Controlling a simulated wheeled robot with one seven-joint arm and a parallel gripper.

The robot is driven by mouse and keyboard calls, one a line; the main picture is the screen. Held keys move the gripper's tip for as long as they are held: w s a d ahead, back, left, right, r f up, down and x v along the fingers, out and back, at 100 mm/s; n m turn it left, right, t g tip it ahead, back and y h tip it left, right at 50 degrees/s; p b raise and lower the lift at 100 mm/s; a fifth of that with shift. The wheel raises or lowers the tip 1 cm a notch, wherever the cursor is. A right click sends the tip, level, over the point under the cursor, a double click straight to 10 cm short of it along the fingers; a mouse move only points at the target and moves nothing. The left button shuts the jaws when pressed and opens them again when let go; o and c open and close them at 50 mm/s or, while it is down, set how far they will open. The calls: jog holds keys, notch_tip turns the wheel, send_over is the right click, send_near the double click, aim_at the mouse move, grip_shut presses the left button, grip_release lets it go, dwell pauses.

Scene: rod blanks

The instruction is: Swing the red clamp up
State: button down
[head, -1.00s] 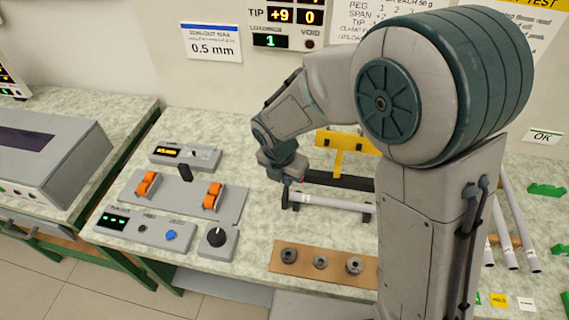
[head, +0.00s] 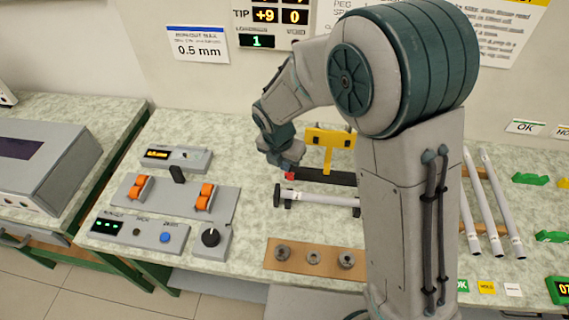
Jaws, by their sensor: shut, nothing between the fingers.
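The red clamp (head: 289,176) shows as a small red piece at the left end of a dark bar (head: 325,176) on the bench. My gripper (head: 287,166) is right above and against it from this view, and hides part of it. Whether they touch I cannot tell. The fingers are small here and look closed, with nothing seen held between them. A white rod (head: 322,198) lies on dark supports just in front of the bar. A yellow bracket (head: 328,140) stands behind the bar.
A brown board (head: 297,262) with several grey collars lies in front. Several white rods (head: 480,210) lie at the right, beyond my arm.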

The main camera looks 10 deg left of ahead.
jog(key=shift+w, duration=0.15)
jog(key=shift+w+r+p, duration=0.3)
jog(key=shift+w+p, duration=0.05)
jog(key=shift+w, duration=0.3)
jog(key=w+p, duration=0.1)
jog(key=w, duration=0.7)
jog(key=shift+w+f, duration=0.3)
jog(key=shift+f, duration=0.15)
jog(key=shift+d, duration=0.1)
